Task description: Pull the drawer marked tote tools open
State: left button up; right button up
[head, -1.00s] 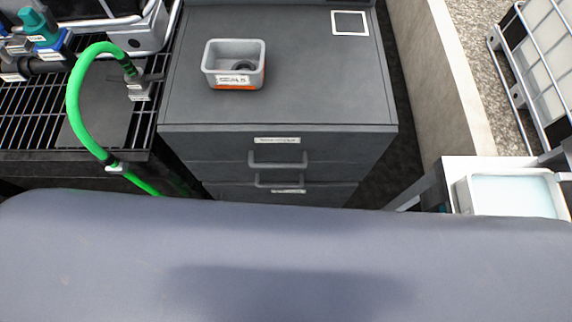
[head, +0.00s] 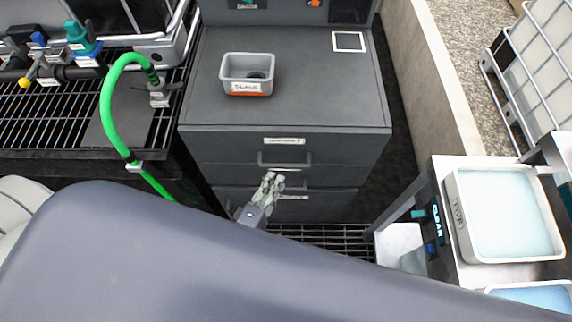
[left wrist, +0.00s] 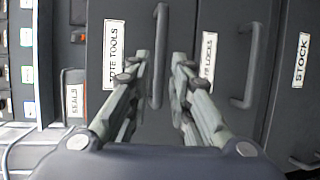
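The tote tools drawer (head: 225,152) is the top drawer of a dark grey cabinet and is shut. Its label (left wrist: 113,53) reads TOTE TOOLS in the left wrist view. Its bar handle (left wrist: 160,40) shows between the two fingers there, also in the head view (head: 284,165). My left gripper (head: 271,177) is in front of the drawers, just below that handle in the picture. It is open in the left wrist view (left wrist: 160,62), with a finger on each side of the handle. I cannot tell whether the fingertips reach around it. My right gripper is out of view.
A grey bin marked SEALS (head: 247,74) stands on the cabinet top (head: 320,95). A rack with a green hose (head: 106,95) is left; a stand with a tray (head: 505,215) is right.

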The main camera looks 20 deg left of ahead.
aim_at(284, 165)
pick_arm(q)
jog(key=x, duration=0.7)
jog(key=shift+w+p, duration=0.2)
jog(key=shift+p, duration=0.1)
jog(key=shift+w, duration=0.2)
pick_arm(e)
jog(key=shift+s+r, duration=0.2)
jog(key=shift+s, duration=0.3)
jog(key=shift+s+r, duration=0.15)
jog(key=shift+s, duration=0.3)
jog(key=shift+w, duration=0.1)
pick_arm(q)
grip_shut()
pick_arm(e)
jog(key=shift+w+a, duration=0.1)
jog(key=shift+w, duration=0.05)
